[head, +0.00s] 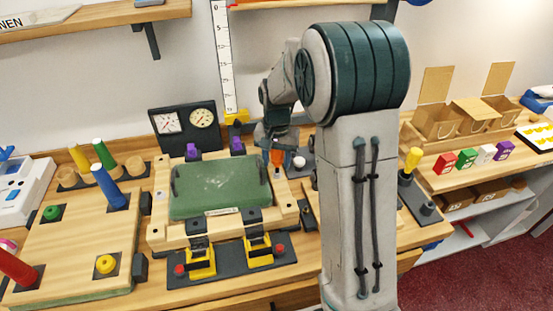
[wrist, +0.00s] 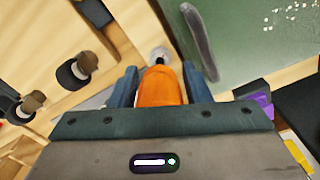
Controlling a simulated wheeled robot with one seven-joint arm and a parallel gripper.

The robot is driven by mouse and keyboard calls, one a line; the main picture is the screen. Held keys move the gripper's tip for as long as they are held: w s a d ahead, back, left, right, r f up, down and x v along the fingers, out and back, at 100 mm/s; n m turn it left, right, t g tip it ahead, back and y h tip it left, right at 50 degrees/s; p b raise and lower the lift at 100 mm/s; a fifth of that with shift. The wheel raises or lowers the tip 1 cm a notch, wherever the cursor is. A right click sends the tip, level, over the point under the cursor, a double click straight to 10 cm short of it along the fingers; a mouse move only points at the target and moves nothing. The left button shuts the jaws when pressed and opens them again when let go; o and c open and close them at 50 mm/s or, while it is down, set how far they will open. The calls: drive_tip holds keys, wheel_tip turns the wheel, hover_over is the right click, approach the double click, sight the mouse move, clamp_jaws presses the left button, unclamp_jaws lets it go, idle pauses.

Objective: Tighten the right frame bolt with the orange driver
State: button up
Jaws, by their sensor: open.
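The orange driver (head: 277,157) stands at the right side of a wooden frame (head: 285,212) that holds a green panel (head: 215,188). In the wrist view its orange handle (wrist: 161,88) lies between the two blue-grey fingers of my gripper (wrist: 160,90). My gripper is open around the handle. A round silver bolt head (wrist: 158,54) shows just beyond the handle, by the driver's dark shank. I cannot tell whether the tip is seated in it. In the head view, my gripper (head: 277,143) is at the driver's top, and my arm hides the area to the right.
Yellow clamps (head: 202,262) stand at the frame's front, purple ones (head: 237,147) at its back. A dial box (head: 183,130) stands behind. A peg board (head: 75,235) lies to the left, and a yellow-handled tool (head: 412,160) stands to the right.

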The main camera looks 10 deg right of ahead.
drive_tip(key=n, duration=0.4)
drive_tip(key=shift+n, duration=0.4)
drive_tip(key=n, duration=0.3)
drive_tip(key=shift+n, duration=0.3)
drive_tip(key=c, duration=0.8)
drive_tip(key=m, duration=1)
drive_tip(key=shift+m, duration=0.3)
drive_tip(key=m, duration=0.4)
drive_tip(key=shift+a, duration=0.1)
